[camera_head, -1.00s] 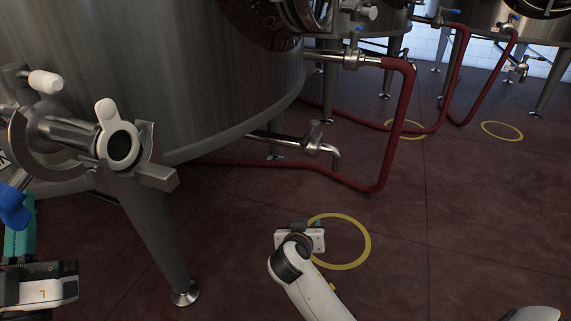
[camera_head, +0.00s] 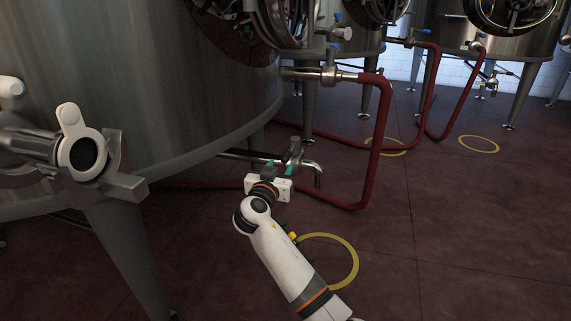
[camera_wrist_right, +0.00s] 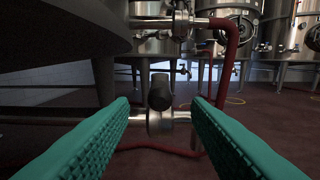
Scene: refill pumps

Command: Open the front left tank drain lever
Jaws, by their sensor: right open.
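The front left tank (camera_head: 150,80) is a large steel cylinder on legs. Its drain pipe (camera_head: 312,168) sticks out low and bends down at the end. The drain lever (camera_head: 295,147) is a short dark-grey handle on the valve of this pipe. In the right wrist view the lever (camera_wrist_right: 159,90) stands upright on the round valve body (camera_wrist_right: 160,121). My right gripper (camera_head: 278,165) is at the valve, open, its green fingers on either side of the lever in the wrist view (camera_wrist_right: 160,108). I see no contact.
A red hose (camera_head: 376,140) runs down from an upper valve (camera_head: 330,75) and along the floor right of the drain. A tank leg (camera_head: 128,255) and a round clamp fitting (camera_head: 85,150) stand at left. Yellow floor rings (camera_head: 355,262) lie on open floor at right.

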